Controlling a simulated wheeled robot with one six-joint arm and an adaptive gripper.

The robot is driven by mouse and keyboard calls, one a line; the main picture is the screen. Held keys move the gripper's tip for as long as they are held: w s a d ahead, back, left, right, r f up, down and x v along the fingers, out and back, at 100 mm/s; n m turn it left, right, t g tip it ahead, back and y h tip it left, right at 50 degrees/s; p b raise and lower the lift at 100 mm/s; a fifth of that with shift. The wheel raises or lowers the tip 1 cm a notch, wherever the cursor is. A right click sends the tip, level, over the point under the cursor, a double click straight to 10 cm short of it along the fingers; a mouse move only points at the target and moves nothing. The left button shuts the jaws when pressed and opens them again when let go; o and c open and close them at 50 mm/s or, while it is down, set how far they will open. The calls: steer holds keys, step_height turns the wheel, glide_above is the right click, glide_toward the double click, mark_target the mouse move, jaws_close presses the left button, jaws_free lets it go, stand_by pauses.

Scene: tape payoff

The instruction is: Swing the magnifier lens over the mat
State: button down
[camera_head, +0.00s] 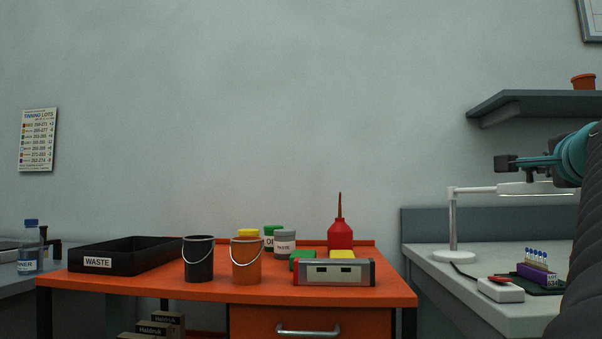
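The magnifier (453,222) stands on the grey bench at the right, with a white round base, an upright post and a white arm reaching right. Its white lens head (537,188) is lit along the underside, and its right end runs behind my arm. The dark mat (545,290) lies on the bench below the head in the picture; my arm hides its right part. My gripper (505,163), teal with dark fingertips, points left just above the lens head in the picture. It is seen side-on, so its opening and any contact cannot be told.
On the mat is a purple rack (537,273) with several blue-capped vials. A white box with a red top (500,289) and a dark cable lie near it. A grey shelf (535,103) juts out above. The orange table (210,290) at left holds buckets, bottles and a waste tray.

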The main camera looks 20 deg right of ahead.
steer(key=shift+w+a+r, duration=0.1)
steer(key=shift+a+r, duration=0.05)
steer(key=shift+a, duration=0.15)
steer(key=s+d, duration=0.3)
steer(key=d, duration=0.1)
steer(key=s+a+b, duration=0.1)
steer(key=s+a, duration=0.5)
steer(key=a, duration=0.2)
steer(key=w+a+f+n+y+p, duration=0.2)
steer(key=w+a+f+n+y, duration=0.35)
steer(key=w+a, duration=0.5)
steer(key=w+a+f+n+y+p, duration=0.1)
steer(key=w+a+f+n+y, duration=0.4)
steer(key=w+a+y, duration=0.5)
steer(key=s+a+f+n+g+h+p, duration=0.1)
steer(key=a+f+n+g+p, duration=0.2)
steer(key=f, duration=0.4)
steer(key=s+a+f+n+g+h+p, duration=0.1)
steer(key=s+a+f+n+h, duration=0.15)
steer(key=a+f, duration=0.3)
steer(key=s+a+f+n+g+p, duration=0.1)
steer(key=s+f+n, duration=0.3)
steer(key=f, duration=0.5)
steer(key=s+a+f+n+g+p, duration=0.2)
steer(key=s+f+n, duration=0.3)
steer(key=s+f, duration=0.3)
steer(key=shift+a+f+g, duration=0.65)
steer(key=shift+f+g, duration=0.05)
steer(key=shift+f, duration=0.2)
